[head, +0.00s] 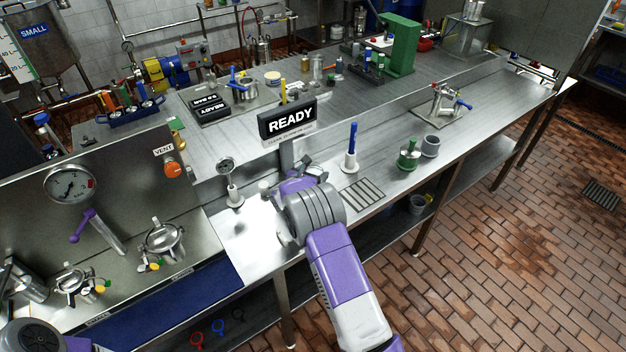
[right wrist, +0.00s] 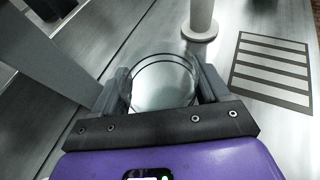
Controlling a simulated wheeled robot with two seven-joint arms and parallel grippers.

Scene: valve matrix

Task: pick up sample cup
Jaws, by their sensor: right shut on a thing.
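The sample cup (right wrist: 163,82) is a clear, round vessel with dark rings near its rim, seen from above in the right wrist view. My right gripper (right wrist: 160,88) is shut on it, with one dark finger on each side. In the head view my right gripper (head: 280,188) is over the steel bench, below the READY sign, and my own wrist hides much of it. I cannot tell whether the cup touches the bench. My left gripper is not in view.
The READY sign (head: 291,120) stands on a post just behind my right gripper. A white post with a blue top (head: 350,150) and a slotted drain (head: 362,193) are to its right. A gauge on a stand (head: 232,185) is to its left. The bench farther right holds a green-topped weight (head: 408,157).

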